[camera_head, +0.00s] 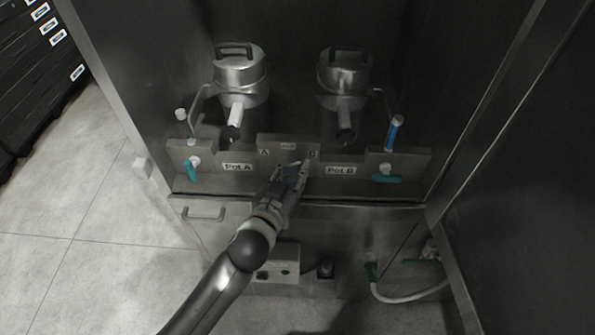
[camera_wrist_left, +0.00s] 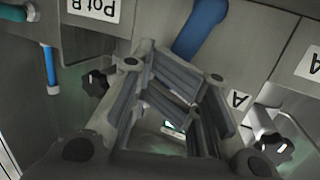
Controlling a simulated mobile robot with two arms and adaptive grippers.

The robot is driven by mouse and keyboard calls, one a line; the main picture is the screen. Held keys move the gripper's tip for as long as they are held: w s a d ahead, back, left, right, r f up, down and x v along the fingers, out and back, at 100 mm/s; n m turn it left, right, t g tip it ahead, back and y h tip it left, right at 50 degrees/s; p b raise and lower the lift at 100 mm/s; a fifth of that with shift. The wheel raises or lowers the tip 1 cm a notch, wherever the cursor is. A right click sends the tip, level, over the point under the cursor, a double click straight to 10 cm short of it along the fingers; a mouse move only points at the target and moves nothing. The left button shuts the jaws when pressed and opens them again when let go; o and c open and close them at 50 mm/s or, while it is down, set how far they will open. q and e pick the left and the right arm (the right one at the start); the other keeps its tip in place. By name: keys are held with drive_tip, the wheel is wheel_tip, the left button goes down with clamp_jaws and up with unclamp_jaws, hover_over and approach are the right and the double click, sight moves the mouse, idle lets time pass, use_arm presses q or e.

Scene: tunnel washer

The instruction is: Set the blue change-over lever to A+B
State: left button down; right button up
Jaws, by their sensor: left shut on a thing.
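My left gripper (camera_head: 293,172) reaches up to the low middle plate (camera_head: 288,143) between the two pots. The plate carries an A at its left, a B at its right and a small, hard-to-read label in the middle. The gripper hides the blue change-over lever in the head view. In the left wrist view the blue lever (camera_wrist_left: 201,27) runs down to the fingertips of my left gripper (camera_wrist_left: 181,70), which is shut on it. Its gripped end is hidden behind the fingers. I cannot tell which mark the lever points at. My right gripper is not in view.
Steel pots stand at left (camera_head: 240,75) and right (camera_head: 344,78), with outlets pointing down beside the plate. A teal valve handle (camera_head: 192,170) is at the left, another (camera_head: 386,179) at the right. A blue-filled tube (camera_head: 395,132) stands right. Cabinet walls close in both sides.

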use_arm(q)
drive_tip(key=shift+a+r, duration=0.15)
drive_tip(key=shift+a, duration=0.45)
drive_tip(key=shift+a+f, duration=0.1)
drive_tip(key=shift+f, duration=0.1)
drive_tip(key=shift+s+a+r+p, duration=0.2)
drive_tip(key=shift+s+a+p, duration=0.1)
drive_tip(key=shift+a+p, duration=0.25)
drive_tip(key=shift+d, duration=1.3)
drive_tip(key=p+v, duration=0.2)
drive_tip(key=v, duration=0.8)
